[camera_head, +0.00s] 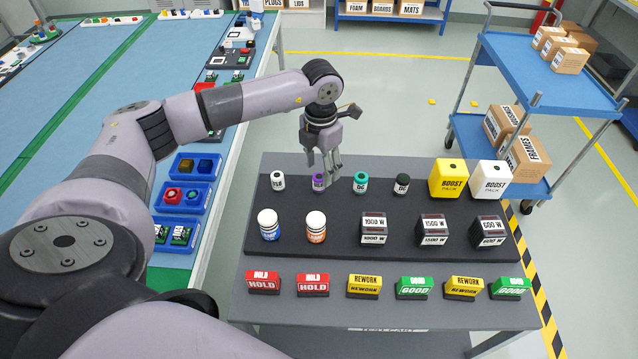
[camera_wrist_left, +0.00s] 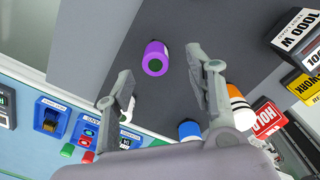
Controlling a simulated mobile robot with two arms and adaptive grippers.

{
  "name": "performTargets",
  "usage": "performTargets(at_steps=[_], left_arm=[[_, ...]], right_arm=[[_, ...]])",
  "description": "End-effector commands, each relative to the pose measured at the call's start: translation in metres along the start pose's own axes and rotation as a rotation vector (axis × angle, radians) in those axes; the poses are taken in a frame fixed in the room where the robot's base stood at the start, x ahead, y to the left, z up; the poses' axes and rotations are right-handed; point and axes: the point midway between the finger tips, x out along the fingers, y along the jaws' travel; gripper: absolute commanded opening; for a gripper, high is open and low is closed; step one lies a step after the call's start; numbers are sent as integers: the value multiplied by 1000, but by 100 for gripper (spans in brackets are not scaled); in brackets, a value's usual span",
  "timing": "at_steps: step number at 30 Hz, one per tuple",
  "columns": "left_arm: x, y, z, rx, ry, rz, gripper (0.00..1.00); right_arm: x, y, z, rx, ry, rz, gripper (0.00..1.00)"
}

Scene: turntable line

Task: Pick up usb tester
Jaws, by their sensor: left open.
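A small purple cylinder with a white label (camera_head: 318,183) stands in the back row of the dark stepped rack; its label is too small to read surely, so I cannot tell whether it is the usb tester. My left gripper (camera_head: 331,176) is open and empty, pointing down just beside and above this cylinder. In the left wrist view the purple cylinder (camera_wrist_left: 155,58) shows beyond the spread fingertips (camera_wrist_left: 160,66), apparently untouched. A white (camera_head: 278,181), a teal (camera_head: 360,182) and a black-topped cylinder (camera_head: 401,184) stand in the same row. My right gripper is out of view.
The rack (camera_head: 335,258) also holds two capped bottles, black boxes with watt labels, a yellow box (camera_head: 448,178) and a white box (camera_head: 490,181). Red, yellow and green blocks line the cart's front. A blue-topped bench (camera_head: 60,130) is left; a blue trolley (camera_head: 545,75) is right.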

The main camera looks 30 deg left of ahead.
Motion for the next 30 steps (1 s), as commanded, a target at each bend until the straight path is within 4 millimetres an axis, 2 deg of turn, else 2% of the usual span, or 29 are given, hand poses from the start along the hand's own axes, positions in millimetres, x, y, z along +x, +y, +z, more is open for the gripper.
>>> performTargets(at_steps=[6,10,19,30], left_arm=[[27,5,-1,-1,6,-1,50],[44,5,-1,1,4,0,50],[51,5,0,2,1,0,50],[50,6,0,1,1,0,25]], right_arm=[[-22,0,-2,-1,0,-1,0],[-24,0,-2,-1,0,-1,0],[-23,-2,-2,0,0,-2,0],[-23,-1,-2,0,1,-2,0]])
